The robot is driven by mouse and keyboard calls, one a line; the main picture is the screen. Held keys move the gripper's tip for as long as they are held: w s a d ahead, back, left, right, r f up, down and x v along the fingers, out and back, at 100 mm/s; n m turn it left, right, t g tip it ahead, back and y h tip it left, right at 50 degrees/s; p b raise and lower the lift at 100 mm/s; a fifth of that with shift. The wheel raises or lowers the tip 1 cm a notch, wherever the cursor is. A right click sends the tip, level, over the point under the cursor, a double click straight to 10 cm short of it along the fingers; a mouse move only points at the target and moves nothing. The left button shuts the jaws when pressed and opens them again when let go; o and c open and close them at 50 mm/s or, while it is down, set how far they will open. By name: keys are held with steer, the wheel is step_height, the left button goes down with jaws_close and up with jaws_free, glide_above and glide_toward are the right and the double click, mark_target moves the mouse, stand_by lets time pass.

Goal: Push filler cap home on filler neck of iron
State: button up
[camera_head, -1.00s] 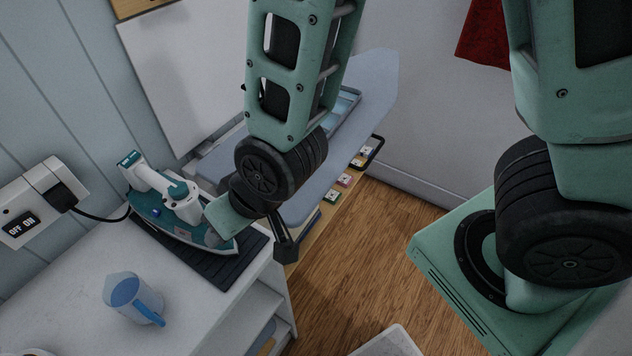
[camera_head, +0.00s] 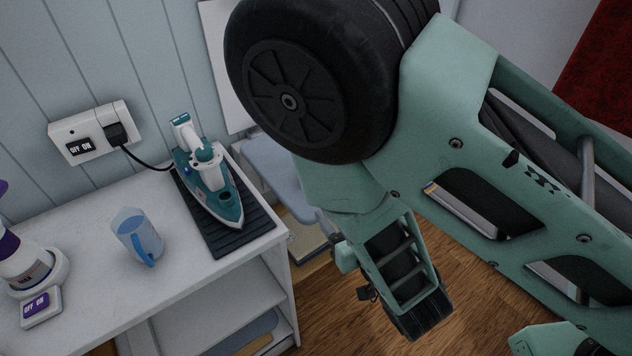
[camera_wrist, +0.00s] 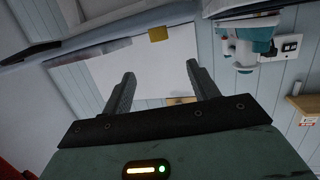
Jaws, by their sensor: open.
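The teal and white iron (camera_head: 232,209) rests on a dark ribbed mat (camera_head: 240,238) on the white counter, its pointed end toward the front. A round dark spot shows on its upper front; I cannot tell whether it is the filler neck or the cap. The filler cap cannot be made out clearly. The iron also shows in the wrist view (camera_wrist: 245,47), upside down at the upper right. My gripper (camera_wrist: 160,69) is open with nothing between its fingers, and apart from the iron.
A blue measuring jug (camera_head: 137,238) stands left of the iron on the counter (camera_head: 90,245). A wall socket (camera_head: 95,133) with a plugged-in cord is behind. A purple and white appliance (camera_head: 30,268) sits at far left. The ironing board (camera_head: 272,165) lies right of the counter, partly hidden by my arm.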

steer(key=b+x, duration=0.7)
steer(key=x, duration=0.2)
steer(key=shift+w+a+f, duration=0.1)
steer(key=shift+w+a, duration=0.05)
steer(key=shift+w, duration=0.2)
steer(key=shift+p+x, duration=0.55)
steer(key=shift+x, duration=2.6)
steer(key=shift+f, duration=0.15)
steer(key=c, duration=1)
